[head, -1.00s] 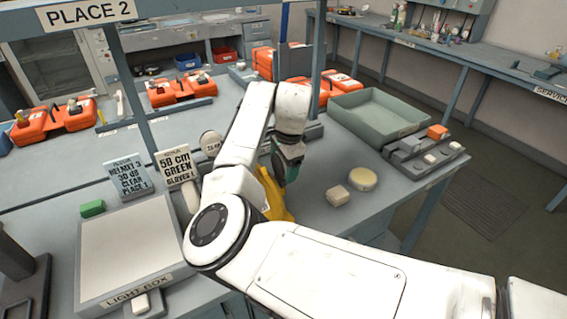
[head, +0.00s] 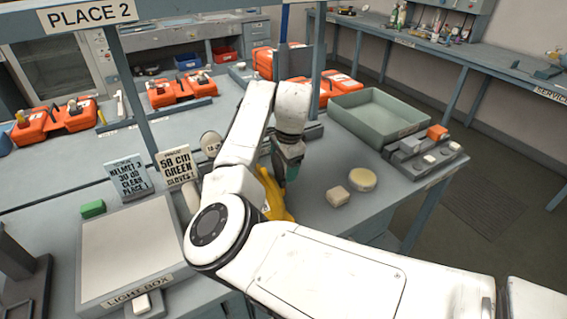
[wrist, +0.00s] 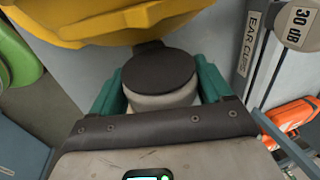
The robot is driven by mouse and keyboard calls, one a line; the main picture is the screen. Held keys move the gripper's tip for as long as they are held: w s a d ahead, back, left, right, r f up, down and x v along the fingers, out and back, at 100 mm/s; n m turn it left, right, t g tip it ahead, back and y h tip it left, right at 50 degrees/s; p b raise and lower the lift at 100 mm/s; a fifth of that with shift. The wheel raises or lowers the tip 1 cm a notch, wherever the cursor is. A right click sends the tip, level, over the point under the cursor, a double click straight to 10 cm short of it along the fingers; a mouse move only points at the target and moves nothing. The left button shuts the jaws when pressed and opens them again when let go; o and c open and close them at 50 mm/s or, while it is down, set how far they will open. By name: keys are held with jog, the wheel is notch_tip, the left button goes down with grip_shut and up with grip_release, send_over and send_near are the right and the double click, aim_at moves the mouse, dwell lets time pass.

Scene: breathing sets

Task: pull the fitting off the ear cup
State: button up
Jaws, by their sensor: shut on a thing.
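My gripper (wrist: 162,88) has teal fingers on both sides of a round piece, the ear cup (wrist: 163,101) by its look, with a pale grey body and dark round top (wrist: 158,69). The fingers are shut on it. I cannot tell a separate fitting from the cup. The yellow helmet (wrist: 110,24) lies just beyond it; a dark part shows between them, and I cannot tell if they touch. In the head view, my gripper (head: 291,171) is beside the yellow helmet (head: 273,196), partly hidden by my arm; the held piece is hidden there.
A rack labelled EAR CUPS (wrist: 248,45) and a grey 30 dB piece (wrist: 300,27) are at the right of the wrist view. A light box (head: 125,250), two sign cards (head: 178,165), a green tray (head: 378,118) and two pale pieces (head: 362,179) stand on the bench.

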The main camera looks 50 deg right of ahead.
jog(key=shift+w+p+v, duration=0.25)
jog(key=shift+p+v, duration=0.75)
jog(key=shift+v, duration=0.15)
jog(key=shift+w+p+v, duration=0.25)
jog(key=shift+p+v, duration=0.7)
jog(key=shift+v, duration=0.2)
jog(key=shift+d+r+p, duration=0.15)
jog(key=shift+r+p, duration=1.65)
jog(key=shift+r, duration=0.3)
